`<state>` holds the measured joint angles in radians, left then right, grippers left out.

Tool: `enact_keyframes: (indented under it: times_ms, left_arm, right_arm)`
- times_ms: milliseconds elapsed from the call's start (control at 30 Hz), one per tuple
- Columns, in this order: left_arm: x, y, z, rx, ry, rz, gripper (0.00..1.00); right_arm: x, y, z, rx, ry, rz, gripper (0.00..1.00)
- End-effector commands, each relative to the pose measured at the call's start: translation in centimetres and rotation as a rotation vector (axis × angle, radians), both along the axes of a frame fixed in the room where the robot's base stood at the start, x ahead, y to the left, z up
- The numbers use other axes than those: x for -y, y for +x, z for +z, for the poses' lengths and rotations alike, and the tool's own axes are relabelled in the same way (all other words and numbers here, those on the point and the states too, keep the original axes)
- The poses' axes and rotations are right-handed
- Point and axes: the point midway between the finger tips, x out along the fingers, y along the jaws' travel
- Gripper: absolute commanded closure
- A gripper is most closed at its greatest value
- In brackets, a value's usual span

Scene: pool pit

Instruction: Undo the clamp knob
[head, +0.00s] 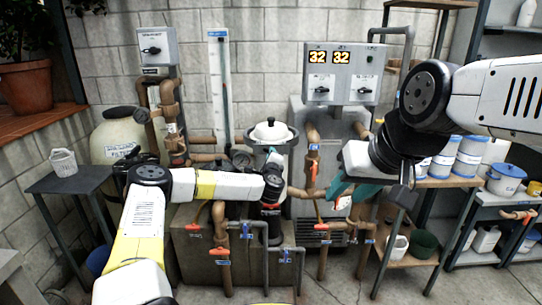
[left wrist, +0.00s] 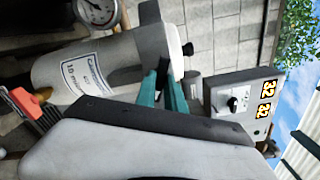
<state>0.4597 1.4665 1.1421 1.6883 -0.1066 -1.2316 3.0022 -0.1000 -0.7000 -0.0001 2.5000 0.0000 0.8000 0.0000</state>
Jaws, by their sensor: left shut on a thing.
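The canister (head: 270,132) with a pale domed lid and dark rim stands in the middle of the head view, behind my left gripper. The left wrist view shows its labelled pale side (left wrist: 75,75), sideways in the picture, and a small black knob on its end. My left gripper (left wrist: 167,76) has its teal fingers close together at the canister's rim. It is shut on the clamp knob, which the fingers mostly hide. My right gripper (head: 348,190) is to the right of the canister, its teal fingers apart and empty.
Pipes with red-handled valves (head: 219,251) stand below and in front of the canister. A pressure gauge (left wrist: 98,11) is close beside it. A grey control box (head: 345,73) reading 32 and 32 is behind, right. A shelf with white tubs (head: 468,155) stands at right.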

Motion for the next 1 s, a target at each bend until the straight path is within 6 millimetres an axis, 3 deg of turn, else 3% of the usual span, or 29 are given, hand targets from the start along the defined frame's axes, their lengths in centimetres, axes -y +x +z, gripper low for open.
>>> enact_keyframes:
  times_ms: [500,833,867,1000]
  left_arm:
    - [0.20,-0.09,-0.30,-0.006,-0.468,-0.003,1.00]
    - [0.15,-0.06,-0.14,-0.003,-0.518,-0.003,1.00]
    - [0.15,-0.07,-0.14,-0.003,-0.517,-0.003,0.83]
    - [0.15,-0.06,-0.11,-0.003,-0.516,-0.003,0.60]
  right_arm:
    - [0.00,0.00,0.00,0.000,0.000,0.000,0.60]
    - [0.00,0.00,0.00,0.000,0.000,0.000,0.60]
    - [0.00,0.00,0.00,0.000,0.000,0.000,0.60]
    - [0.00,0.00,0.00,0.000,0.000,0.000,0.60]
